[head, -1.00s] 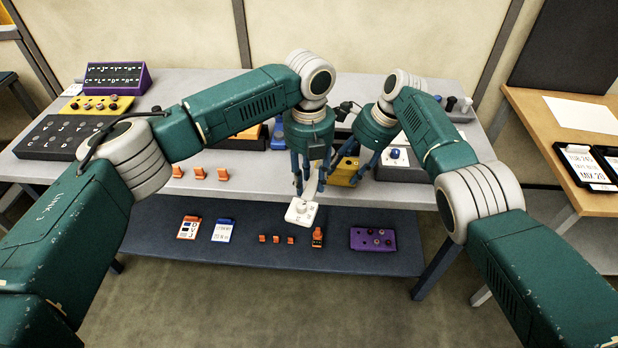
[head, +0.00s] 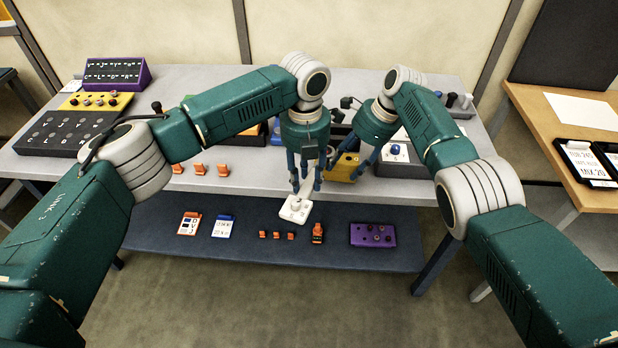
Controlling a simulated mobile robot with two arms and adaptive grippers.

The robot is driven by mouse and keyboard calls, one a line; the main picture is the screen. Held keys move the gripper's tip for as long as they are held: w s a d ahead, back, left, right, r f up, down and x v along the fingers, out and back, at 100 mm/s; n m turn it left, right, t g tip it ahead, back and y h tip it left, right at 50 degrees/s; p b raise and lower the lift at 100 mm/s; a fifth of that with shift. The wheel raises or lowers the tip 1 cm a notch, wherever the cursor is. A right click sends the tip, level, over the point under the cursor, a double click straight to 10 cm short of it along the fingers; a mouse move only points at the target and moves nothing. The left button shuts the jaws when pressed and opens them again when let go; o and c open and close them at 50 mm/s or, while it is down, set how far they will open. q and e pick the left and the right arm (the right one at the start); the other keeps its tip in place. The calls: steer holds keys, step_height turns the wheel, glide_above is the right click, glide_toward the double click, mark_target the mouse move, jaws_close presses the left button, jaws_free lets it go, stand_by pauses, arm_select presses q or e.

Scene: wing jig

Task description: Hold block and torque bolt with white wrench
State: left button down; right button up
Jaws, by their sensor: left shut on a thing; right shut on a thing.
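My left gripper (head: 305,182) points down at the table's front edge. It is shut on the white wrench (head: 295,210), whose flat squarish end with a small knob hangs below the fingers. Part of its white shaft shows between the fingers. My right gripper (head: 350,163) is just to the right, shut on the yellow block (head: 345,171) near the front edge of the table. I cannot make out the bolt.
The grey table (head: 235,185) holds orange clips (head: 198,169), a black panel (head: 62,134) and a purple box (head: 117,73). A grey box with a blue knob (head: 395,150) stands right of the block. The blue lower shelf (head: 270,258) carries cards, orange pieces and a purple box (head: 372,235).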

arm_select(q)
steer(key=shift+w+a+m, duration=0.35)
steer(key=shift+a+m, duration=0.45)
steer(key=shift+w+a+m, duration=0.35)
steer(key=shift+a+m, duration=0.2)
steer(key=shift+m, duration=0.05)
steer(key=shift+w+a+m, duration=0.35)
steer(key=shift+a+m, duration=0.15)
steer(key=shift+m, duration=0.1)
steer(key=shift+r, duration=3.5)
steer(key=d+n, duration=0.1)
steer(key=s+d+f+n, duration=0.1)
steer(key=d+n, duration=0.1)
steer(key=s+d+n, duration=0.1)
steer(key=shift+s+d+f+n, duration=0.2)
steer(key=shift+d+f+n, duration=0.05)
steer(key=shift+n, duration=0.15)
steer(key=shift+f, duration=2.1)
